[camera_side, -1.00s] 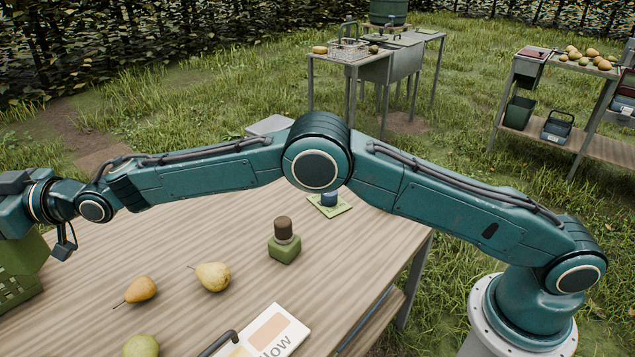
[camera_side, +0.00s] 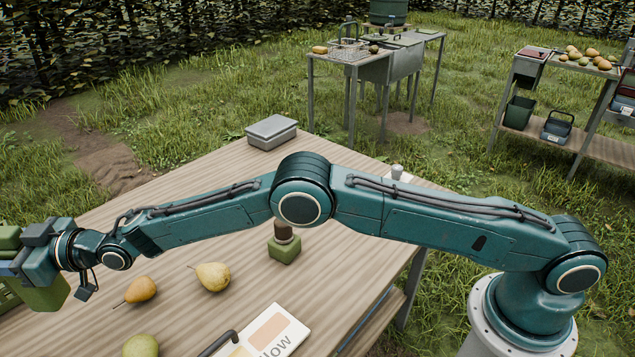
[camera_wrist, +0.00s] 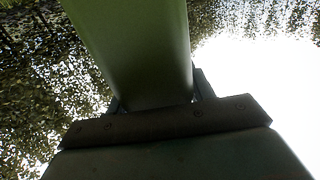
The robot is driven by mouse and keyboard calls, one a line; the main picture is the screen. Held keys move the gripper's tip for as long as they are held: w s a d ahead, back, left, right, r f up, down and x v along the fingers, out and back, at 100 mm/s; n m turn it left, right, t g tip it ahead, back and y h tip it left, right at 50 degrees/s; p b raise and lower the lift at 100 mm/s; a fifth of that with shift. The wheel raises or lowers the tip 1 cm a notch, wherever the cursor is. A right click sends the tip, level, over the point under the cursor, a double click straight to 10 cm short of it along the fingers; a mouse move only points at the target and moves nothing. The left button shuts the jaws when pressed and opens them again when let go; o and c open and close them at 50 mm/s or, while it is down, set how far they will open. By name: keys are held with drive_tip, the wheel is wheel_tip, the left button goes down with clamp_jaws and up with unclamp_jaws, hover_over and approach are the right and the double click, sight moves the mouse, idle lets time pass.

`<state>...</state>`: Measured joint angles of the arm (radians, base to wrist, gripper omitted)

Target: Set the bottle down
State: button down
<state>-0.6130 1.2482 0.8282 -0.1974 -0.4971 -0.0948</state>
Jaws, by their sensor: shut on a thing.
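My gripper (camera_side: 18,262) is at the left edge of the side view, partly cut off. It is shut on a green body, which I take to be the bottle (camera_side: 46,294), held over the left part of the table. In the wrist view the bottle (camera_wrist: 135,45) is a smooth green shape running up from the gripper (camera_wrist: 155,105). Its ends are out of view, and I cannot tell whether its base touches anything.
A green lattice crate (camera_side: 8,300) sits at the left edge, close to the bottle. Pears (camera_side: 213,276), a green block with a brown knob (camera_side: 285,250) and a lettered board (camera_side: 270,335) lie on the wooden table (camera_side: 215,320). A grey box (camera_side: 270,130) stands at the back.

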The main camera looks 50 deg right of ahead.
sight(40, 291)
wheel_tip(40, 291, down, 6)
idle(0.4)
drive_tip(key=shift+f, duration=2.3)
drive_tip(key=c, duration=0.6)
unclamp_jaws()
drive_tip(key=shift+f, duration=0.1)
drive_tip(key=shift+s+d, duration=0.1)
drive_tip(key=shift+d, duration=0.05)
